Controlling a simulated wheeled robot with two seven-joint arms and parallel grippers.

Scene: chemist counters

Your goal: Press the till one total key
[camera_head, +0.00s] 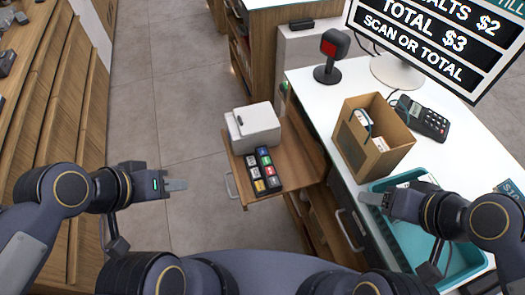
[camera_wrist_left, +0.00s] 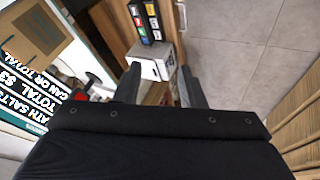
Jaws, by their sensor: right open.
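A black keypad (camera_head: 264,171) with several coloured keys lies on a pulled-out wooden shelf; its labels are too small to read. It also shows at the top of the left wrist view (camera_wrist_left: 146,20). The till screen (camera_head: 437,35) reads "TOTAL $3" and "SCAN OR TOTAL"; its heading is cut off. My left gripper (camera_head: 176,185) is left of the keypad, apart from it and empty. Its fingers stand apart in the left wrist view (camera_wrist_left: 161,88).
A white printer (camera_head: 254,128) stands behind the keypad on the wooden shelf (camera_head: 238,178). The white counter (camera_head: 318,88) holds a scanner (camera_head: 331,58), an open cardboard box (camera_head: 372,140) with items, and a card terminal (camera_head: 421,118). Free floor lies between the left cabinets and the shelf.

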